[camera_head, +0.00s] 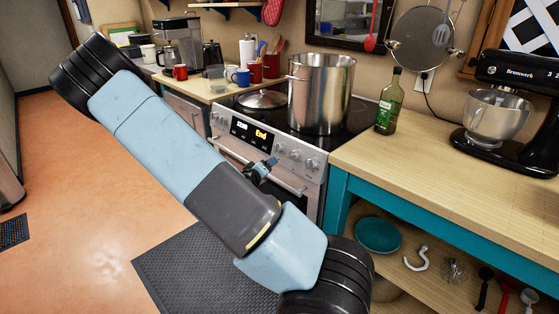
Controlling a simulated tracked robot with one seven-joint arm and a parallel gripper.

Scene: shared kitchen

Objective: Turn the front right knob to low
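The stove (286,187) stands in the middle, with a lit display (251,132) on its front panel. Several round silver knobs (295,155) sit right of the display, and more sit left of it. The rightmost knob (311,163) is small in view; I cannot read any knob's setting or tell which burner each one serves. My gripper (264,167) appears small and dark in front of the panel, below and left of the right-hand knobs. It looks apart from them. Its fingers are too small to tell open from shut. My arm hides part of the stove's lower front.
A tall steel pot (320,95) and a lid (263,99) rest on the cooktop. A green bottle (389,105) stands on the wooden counter (440,140) to the right, beside a black mixer (515,120). A dark mat (200,275) lies on the floor before the stove.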

